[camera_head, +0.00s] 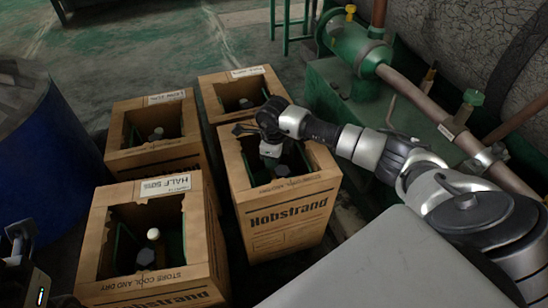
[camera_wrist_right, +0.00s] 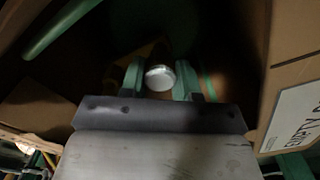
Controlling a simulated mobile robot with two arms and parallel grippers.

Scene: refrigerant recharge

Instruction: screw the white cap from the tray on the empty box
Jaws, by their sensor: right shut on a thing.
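My right gripper (camera_head: 271,160) reaches down into the open top of the front right cardboard box (camera_head: 290,215), marked Nobstrand. In the right wrist view its two green fingers are shut on a round white cap (camera_wrist_right: 160,77), seen from above. A dark shape lies just beyond the cap, but I cannot tell whether the cap touches a neck or thread. The dark inside of this box hides most of its contents. Part of my left gripper (camera_head: 20,243) shows at the left edge; its jaws are unclear. I see no tray.
Other open boxes stand close by: one marked HALF (camera_head: 150,235), holding a white-topped bottle (camera_head: 153,234), one at back left (camera_head: 155,135) and one at back right (camera_head: 238,92). A blue drum (camera_head: 45,150) is at left, green pipework (camera_head: 350,50) at right.

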